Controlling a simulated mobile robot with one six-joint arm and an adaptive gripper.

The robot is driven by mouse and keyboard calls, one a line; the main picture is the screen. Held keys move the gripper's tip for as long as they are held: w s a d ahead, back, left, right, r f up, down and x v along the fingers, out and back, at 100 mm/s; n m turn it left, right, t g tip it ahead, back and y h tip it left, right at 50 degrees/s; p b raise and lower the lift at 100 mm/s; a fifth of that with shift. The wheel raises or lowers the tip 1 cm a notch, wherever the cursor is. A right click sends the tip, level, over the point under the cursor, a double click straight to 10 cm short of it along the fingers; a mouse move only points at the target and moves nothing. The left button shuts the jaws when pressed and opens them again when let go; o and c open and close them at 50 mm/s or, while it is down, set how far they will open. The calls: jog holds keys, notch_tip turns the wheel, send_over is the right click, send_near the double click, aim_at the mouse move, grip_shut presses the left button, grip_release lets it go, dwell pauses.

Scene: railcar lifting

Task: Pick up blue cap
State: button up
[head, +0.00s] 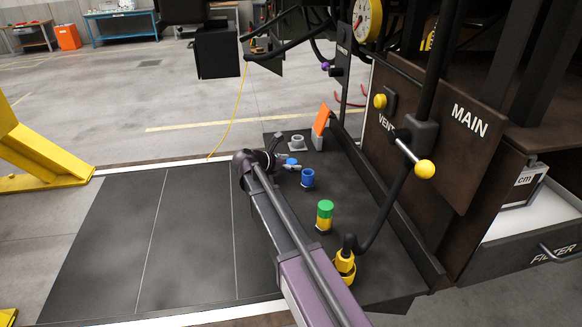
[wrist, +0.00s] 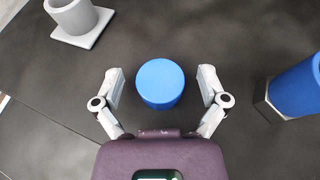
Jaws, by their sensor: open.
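The blue cap (wrist: 160,84) is a short round cylinder on the dark mat, seen from above in the wrist view. My gripper (wrist: 160,84) is open, with one finger on each side of the cap and a gap on both sides. In the head view the blue cap (head: 291,161) shows as a small blue disc at my gripper (head: 289,166), partly hidden by it. No finger visibly touches the cap.
A blue cylinder on a grey base (wrist: 298,90) stands to the right of my gripper, and a grey ring holder (wrist: 76,18) to the upper left. In the head view, a green and yellow cylinder (head: 324,215) and a yellow hose fitting (head: 345,264) stand nearer. The left mat is clear.

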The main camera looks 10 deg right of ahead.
aim_at(291, 161)
dwell(0.3)
jog(key=c, duration=0.9)
jog(key=shift+c, duration=0.2)
jog(key=shift+r, duration=0.15)
notch_tip(291, 161, up, 10)
jog(key=p, duration=1)
